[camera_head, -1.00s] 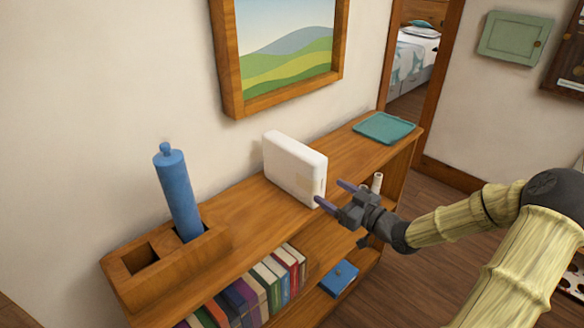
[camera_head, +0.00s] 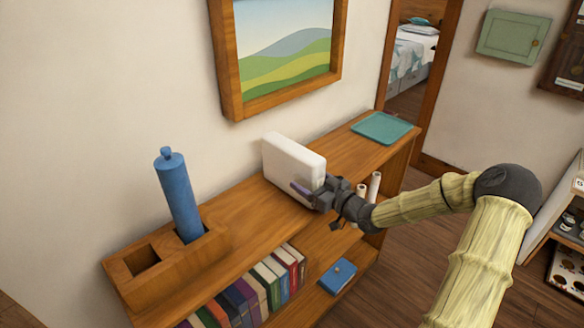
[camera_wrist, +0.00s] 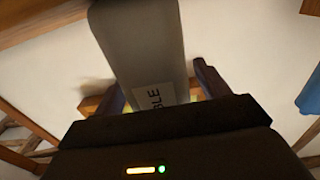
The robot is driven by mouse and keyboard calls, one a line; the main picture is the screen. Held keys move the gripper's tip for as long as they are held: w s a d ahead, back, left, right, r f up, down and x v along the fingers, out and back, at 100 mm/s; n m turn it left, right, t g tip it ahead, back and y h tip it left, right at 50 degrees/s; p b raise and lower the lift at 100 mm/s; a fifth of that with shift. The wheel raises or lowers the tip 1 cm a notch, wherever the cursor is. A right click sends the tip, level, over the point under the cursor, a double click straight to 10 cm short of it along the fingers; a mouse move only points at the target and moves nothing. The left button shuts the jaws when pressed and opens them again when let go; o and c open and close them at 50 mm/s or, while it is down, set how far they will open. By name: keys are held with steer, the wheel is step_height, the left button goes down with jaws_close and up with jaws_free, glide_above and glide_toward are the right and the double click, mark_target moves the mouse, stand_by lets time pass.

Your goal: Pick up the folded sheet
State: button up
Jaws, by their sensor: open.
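The folded sheet (camera_head: 291,165) is a white, thick slab standing on edge on top of the wooden shelf (camera_head: 254,214). My gripper (camera_head: 308,186) is at its right end, with one purple finger along the near face; the other finger is hidden behind the sheet. In the wrist view the sheet (camera_wrist: 142,45) rises between my two open fingers (camera_wrist: 158,88), one on each side, with a gap showing on the right. A pale label with partly readable letters is on the end facing me.
A wooden holder (camera_head: 150,278) with a blue cylinder (camera_head: 178,194) stands left on the shelf, a teal tray (camera_head: 381,127) at the right end. Books (camera_head: 262,285) and a blue box (camera_head: 338,277) sit below. The wall and picture frame (camera_head: 232,80) are close behind.

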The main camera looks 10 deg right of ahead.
mark_target(308, 158)
steer(key=shift+x, duration=0.9)
steer(key=shift+r, duration=0.15)
steer(key=c, duration=1.5)
steer(key=shift+o, duration=0.2)
steer(key=shift+s+d+r, duration=0.1)
steer(key=shift+d+r, duration=0.1)
steer(key=shift+r, duration=0.1)
step_height(308, 158, up, 6)
steer(key=shift+s+r+b, duration=0.1)
steer(key=shift+r+b, duration=0.1)
steer(key=shift+b, duration=0.25)
steer(key=v, duration=1.9)
steer(key=shift+s+b, duration=0.25)
steer(key=shift+b, duration=0.1)
